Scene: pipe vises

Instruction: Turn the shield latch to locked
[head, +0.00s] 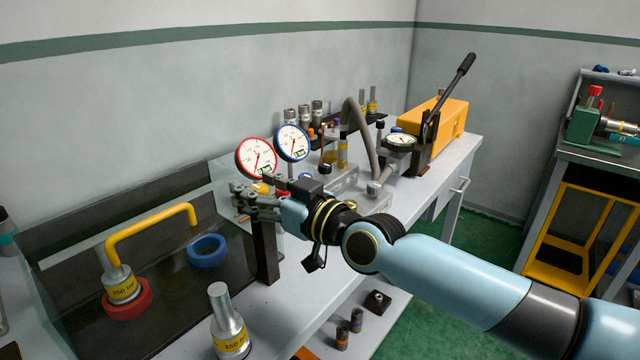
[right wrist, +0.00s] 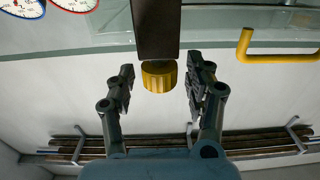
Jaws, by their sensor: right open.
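A ribbed yellow knob (right wrist: 159,76), which looks like the shield latch, sits at the end of a dark post (right wrist: 158,30) in the right wrist view. My right gripper (head: 238,202) is open, with one finger on each side of the knob and a visible gap on both sides. In the head view the gripper is at the right end of the clear shield (head: 75,250), near the top of the dark post (head: 266,250), and the knob is not clearly visible. No lock marking on the latch is readable. My left gripper is not in view.
A steel fitting (head: 229,322) stands in front. Red and blue dial gauges (head: 256,158) (head: 291,143) stand just behind the gripper. A yellow hand pump (head: 440,118) is farther right.

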